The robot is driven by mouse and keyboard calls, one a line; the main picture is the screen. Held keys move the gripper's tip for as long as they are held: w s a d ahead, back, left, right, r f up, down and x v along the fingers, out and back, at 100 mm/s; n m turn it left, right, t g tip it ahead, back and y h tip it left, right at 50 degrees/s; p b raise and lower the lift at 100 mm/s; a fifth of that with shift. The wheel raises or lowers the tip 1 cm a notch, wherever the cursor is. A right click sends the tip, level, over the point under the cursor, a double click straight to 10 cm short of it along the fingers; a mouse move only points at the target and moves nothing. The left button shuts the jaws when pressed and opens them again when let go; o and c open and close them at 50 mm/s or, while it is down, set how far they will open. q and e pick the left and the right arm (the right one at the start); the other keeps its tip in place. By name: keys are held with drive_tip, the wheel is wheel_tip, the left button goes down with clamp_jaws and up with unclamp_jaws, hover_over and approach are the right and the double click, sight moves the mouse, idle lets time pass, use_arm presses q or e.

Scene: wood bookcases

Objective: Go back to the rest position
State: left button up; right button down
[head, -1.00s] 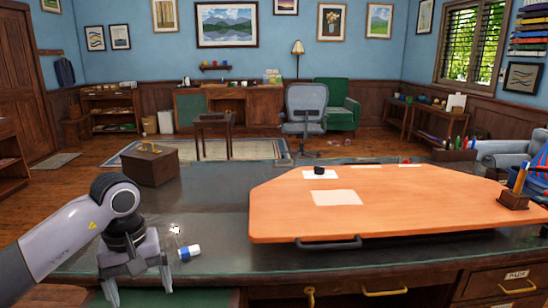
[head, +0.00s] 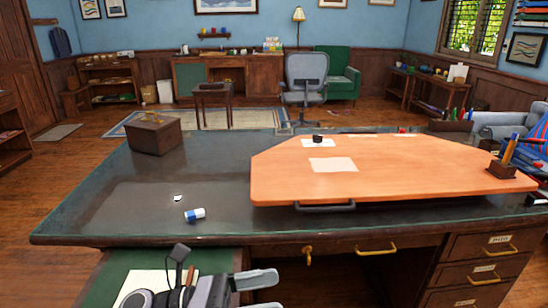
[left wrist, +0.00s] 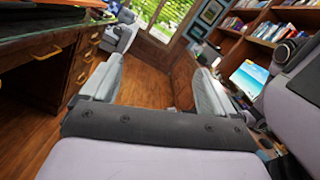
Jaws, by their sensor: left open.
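My left gripper (head: 258,290) is low at the bottom of the head view, in front of the desk (head: 110,205), pointing right. Its fingers are apart and empty. In the left wrist view the gripper (left wrist: 157,85) also shows open, with only wood floor between its fingers and the desk drawers to the left. It touches nothing that I can see. My right gripper is in neither view.
A blue and white object (head: 195,215) and a white scrap (head: 178,198) lie on the desk's left half. A wooden box (head: 154,136) stands behind them. An orange board (head: 400,170) covers the right half. A pen holder (head: 503,169) stands at the right. A bookcase (left wrist: 265,30) stands right in the wrist view.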

use_arm(q)
drive_tip(key=w+a+f+n+t+y+p, duration=0.1)
drive_tip(key=a+f+n+t+y, duration=0.5)
drive_tip(key=n, duration=0.9)
drive_tip(key=w+a+f+n+t+y, duration=0.15)
drive_tip(key=a+n+t+y, duration=0.35)
drive_tip(key=n+t, duration=0.75)
drive_tip(key=s+a+f+n+g+y, duration=0.3)
drive_tip(key=s+f+n+g, duration=0.2)
drive_tip(key=s+f+n, duration=0.2)
drive_tip(key=s+a+f+n+g+y+p, duration=0.1)
drive_tip(key=s+a+f+n+g+y, duration=0.2)
drive_tip(key=f+n, duration=0.5)
drive_tip(key=s+a+n+g, duration=0.1)
drive_tip(key=s+n+g, duration=0.1)
drive_tip(key=s+n, duration=0.1)
drive_tip(key=shift+s+a+f, duration=0.2)
drive_tip(key=shift+s+f, duration=0.15)
drive_tip(key=shift+f, duration=0.05)
drive_tip(key=shift+n, duration=0.25)
